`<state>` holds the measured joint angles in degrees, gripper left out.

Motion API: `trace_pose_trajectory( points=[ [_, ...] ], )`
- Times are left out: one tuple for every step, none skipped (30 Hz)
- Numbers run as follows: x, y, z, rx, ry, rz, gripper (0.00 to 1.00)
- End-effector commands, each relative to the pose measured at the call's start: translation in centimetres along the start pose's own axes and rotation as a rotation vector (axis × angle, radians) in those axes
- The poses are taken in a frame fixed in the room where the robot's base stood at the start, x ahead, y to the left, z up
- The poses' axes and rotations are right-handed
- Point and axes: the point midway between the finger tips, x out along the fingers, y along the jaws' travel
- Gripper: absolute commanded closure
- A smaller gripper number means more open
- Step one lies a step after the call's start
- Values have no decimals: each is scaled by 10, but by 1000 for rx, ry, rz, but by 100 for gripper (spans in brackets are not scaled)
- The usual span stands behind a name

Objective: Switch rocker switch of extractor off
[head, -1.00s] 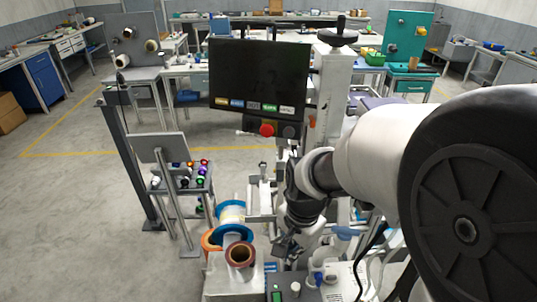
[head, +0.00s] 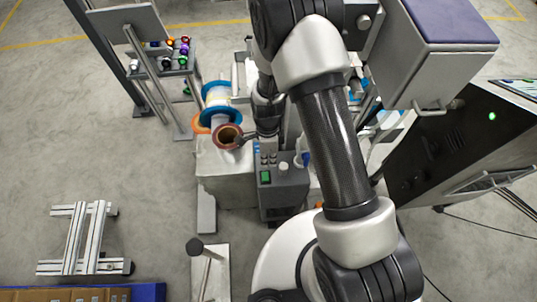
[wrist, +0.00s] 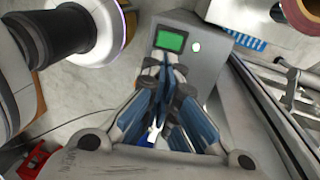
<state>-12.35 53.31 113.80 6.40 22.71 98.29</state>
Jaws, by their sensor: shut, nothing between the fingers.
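A grey control box (head: 288,195) with a bright green rectangle (head: 265,177), small buttons and a pale round knob (head: 283,166) stands below the reels in the head view. In the wrist view the green rectangle (wrist: 170,41) sits in a dark frame on the box top (wrist: 205,65). I cannot tell whether it is a rocker switch or a display. My gripper (wrist: 165,68) is shut and empty, its tips just below the green rectangle in the picture. Contact cannot be judged. In the head view my arm hides most of the gripper.
A copper-coloured reel (head: 228,137) and a blue-rimmed reel (head: 220,98) stand left of the box. A small rack with coloured spools (head: 170,60) is farther left. A black cabinet (head: 450,150) is at right.

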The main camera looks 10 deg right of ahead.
Motion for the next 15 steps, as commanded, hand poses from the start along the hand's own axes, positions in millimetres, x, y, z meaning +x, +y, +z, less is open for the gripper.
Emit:
trace_pose_trajectory(
  points=[
    [17,0,0,0,1,4,100],
    [23,0,0,0,1,3,100],
    [32,0,0,-1,1,3,100],
    [38,0,0,-1,1,4,100],
    [44,0,0,-1,1,3,100],
    [51,0,0,-1,1,3,100],
    [57,0,0,-1,1,3,100],
    [62,0,0,-1,1,3,100],
    [68,0,0,-1,1,2,100],
    [72,0,0,-2,1,1,100],
    [75,0,0,-2,1,2,100],
    [79,0,0,-2,1,1,100],
    [81,0,0,-2,0,1,100],
    [83,0,0,-2,0,1,100],
    [85,0,0,-2,0,0,100]
  ],
)
